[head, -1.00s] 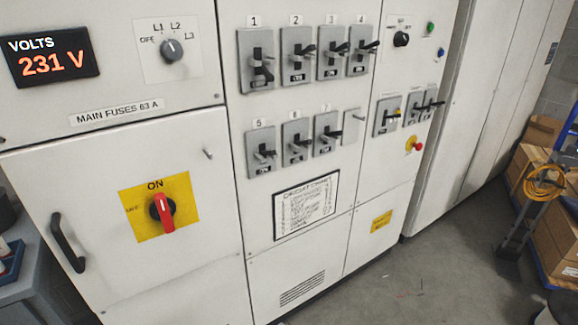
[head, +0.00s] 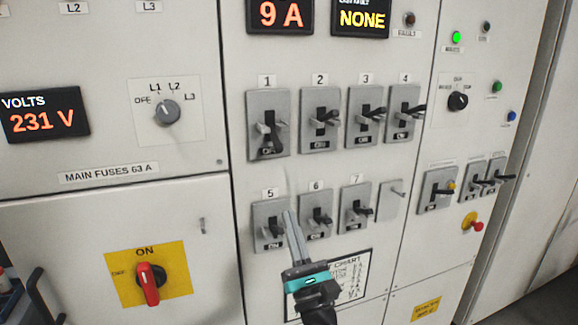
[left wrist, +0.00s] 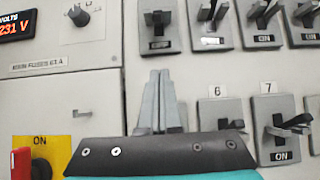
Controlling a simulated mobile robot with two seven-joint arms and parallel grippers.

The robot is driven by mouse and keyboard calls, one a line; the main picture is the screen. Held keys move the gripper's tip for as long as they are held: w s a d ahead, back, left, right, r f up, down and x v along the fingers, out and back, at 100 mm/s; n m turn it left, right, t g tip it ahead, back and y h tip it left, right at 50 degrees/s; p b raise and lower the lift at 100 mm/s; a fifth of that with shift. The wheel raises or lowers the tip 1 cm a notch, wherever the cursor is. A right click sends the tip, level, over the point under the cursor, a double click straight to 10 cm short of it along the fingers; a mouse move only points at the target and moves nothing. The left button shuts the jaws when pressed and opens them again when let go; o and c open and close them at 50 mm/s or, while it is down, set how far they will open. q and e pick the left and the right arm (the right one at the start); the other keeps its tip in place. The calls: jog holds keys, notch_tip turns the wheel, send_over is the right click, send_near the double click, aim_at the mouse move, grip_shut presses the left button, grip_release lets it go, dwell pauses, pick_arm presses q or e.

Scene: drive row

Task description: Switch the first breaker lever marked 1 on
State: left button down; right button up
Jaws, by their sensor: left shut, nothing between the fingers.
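Breaker 1 (head: 255,112) is a grey plate with a black slot and a dark lever, at the left end of the upper breaker row under the label 1 (head: 267,81). Its lever (head: 273,138) hangs downward, lower than the levers beside it. The lower part of its plate also shows at the top of the left wrist view (left wrist: 145,28). My left gripper (head: 289,213) is shut and empty, pointing up in front of breaker 5 (head: 262,212), below breaker 1 and apart from it. It partly covers breaker 5. My right gripper is out of view.
Breakers 2 (head: 320,135), 3 (head: 365,130) and 4 (head: 403,122) stick out to the right of breaker 1. A red main switch (head: 150,285) is at lower left. The circuit chart (head: 355,270) is partly behind my gripper.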

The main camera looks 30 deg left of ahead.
aim_at(274, 138)
pick_arm(q)
jog(key=w+a+r+p, duration=0.4)
jog(key=r+p, duration=0.1)
jog(key=r, duration=0.5)
jog(key=shift+a, duration=0.3)
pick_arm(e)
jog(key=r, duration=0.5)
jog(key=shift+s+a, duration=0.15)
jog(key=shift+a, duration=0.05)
pick_arm(q)
jog(key=shift+s, duration=0.1)
